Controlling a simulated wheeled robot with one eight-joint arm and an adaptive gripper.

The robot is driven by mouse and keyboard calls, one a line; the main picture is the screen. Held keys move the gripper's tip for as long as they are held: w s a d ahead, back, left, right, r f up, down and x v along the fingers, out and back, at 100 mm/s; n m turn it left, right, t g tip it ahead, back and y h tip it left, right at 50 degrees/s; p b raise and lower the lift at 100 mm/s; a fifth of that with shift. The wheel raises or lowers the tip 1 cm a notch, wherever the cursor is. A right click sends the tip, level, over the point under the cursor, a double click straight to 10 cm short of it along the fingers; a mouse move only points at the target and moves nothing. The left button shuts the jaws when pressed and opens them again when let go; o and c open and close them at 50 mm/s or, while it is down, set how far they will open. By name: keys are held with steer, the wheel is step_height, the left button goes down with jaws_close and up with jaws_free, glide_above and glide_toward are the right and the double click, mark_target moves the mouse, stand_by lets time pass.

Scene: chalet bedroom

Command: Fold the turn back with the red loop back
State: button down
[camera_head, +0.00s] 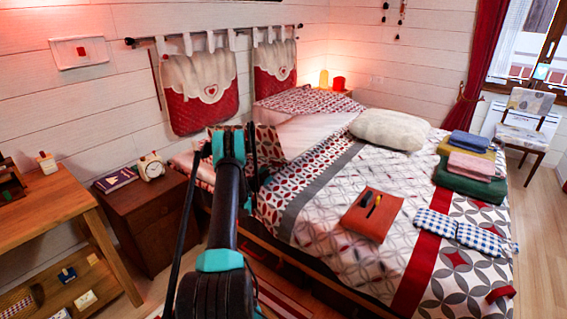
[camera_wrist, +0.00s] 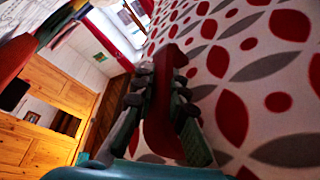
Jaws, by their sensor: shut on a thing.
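The near turn back (camera_head: 270,143) is a flap of cloth with a red, white and grey petal pattern, standing raised at the bed's near left side. Its patterned face (camera_wrist: 245,65) fills the right of the wrist view. The red loop (camera_wrist: 158,125) is a red strap between my fingers in the wrist view. My gripper (camera_wrist: 163,75) is shut on this loop, close against the patterned cloth. In the head view, my arm hides the loop and most of the fingers.
A nightstand (camera_head: 148,205) with a clock (camera_head: 151,166) stands left of my arm.

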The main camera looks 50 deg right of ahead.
steer(key=shift+w, duration=0.1)
steer(key=c, duration=1.5)
jaws_free()
steer(key=shift+c, duration=0.2)
steer(key=v, duration=1.2)
steer(key=shift+w, duration=0.1)
